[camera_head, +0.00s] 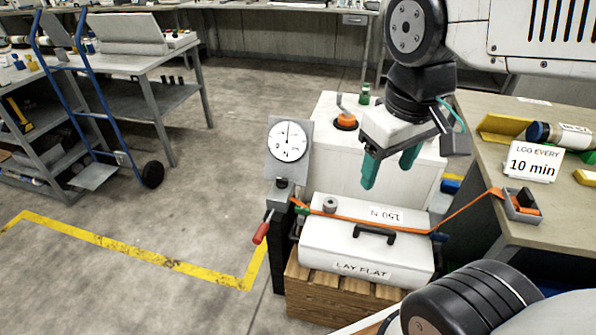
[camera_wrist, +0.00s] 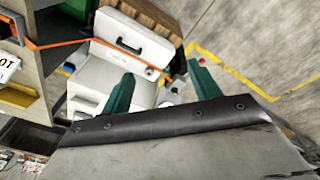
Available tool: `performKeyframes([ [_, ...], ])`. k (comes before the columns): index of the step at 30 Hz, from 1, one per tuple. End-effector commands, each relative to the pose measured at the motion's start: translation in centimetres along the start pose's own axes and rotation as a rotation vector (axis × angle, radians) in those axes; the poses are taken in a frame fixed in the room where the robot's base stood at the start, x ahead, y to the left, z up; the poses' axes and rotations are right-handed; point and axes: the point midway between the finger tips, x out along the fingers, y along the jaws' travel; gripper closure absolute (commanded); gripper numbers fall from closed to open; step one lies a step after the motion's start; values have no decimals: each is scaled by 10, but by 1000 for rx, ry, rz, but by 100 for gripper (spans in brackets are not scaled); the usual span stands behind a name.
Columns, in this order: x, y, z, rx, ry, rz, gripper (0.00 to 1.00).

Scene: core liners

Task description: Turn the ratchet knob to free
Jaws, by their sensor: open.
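My gripper (camera_head: 390,168) is open and empty, its two teal fingers apart and pointing down above the white case and the white box behind it. A post stands left of the case, with a white round dial (camera_head: 289,141) on a grey plate. Below the dial is a small dark knob (camera_head: 283,184), and a red-handled lever (camera_head: 262,228) hangs at the post's left. A small round grey knob (camera_head: 330,204) sits at the case's upper left. I cannot tell which is the ratchet knob.
The white case (camera_head: 366,258), marked "LAY FLAT", lies on a wooden pallet (camera_head: 330,296). An orange strap (camera_head: 390,230) runs across it to a small grey box (camera_head: 523,206) on the right bench (camera_head: 480,185). Open floor lies left, with a yellow line (camera_head: 130,253).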

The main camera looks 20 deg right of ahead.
Motion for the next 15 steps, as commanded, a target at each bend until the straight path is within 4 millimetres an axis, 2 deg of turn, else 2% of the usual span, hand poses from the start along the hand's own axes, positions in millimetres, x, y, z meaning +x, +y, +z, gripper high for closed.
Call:
performKeyframes([
  [5, 16, 22, -76, -319, -21, 90, 38],
  [8, 32, 32, -124, -530, -34, 141, 38],
  [11, 56, 38, -171, -747, -51, 184, 38],
  [15, 100, 40, -235, -1064, -80, 234, 38],
])
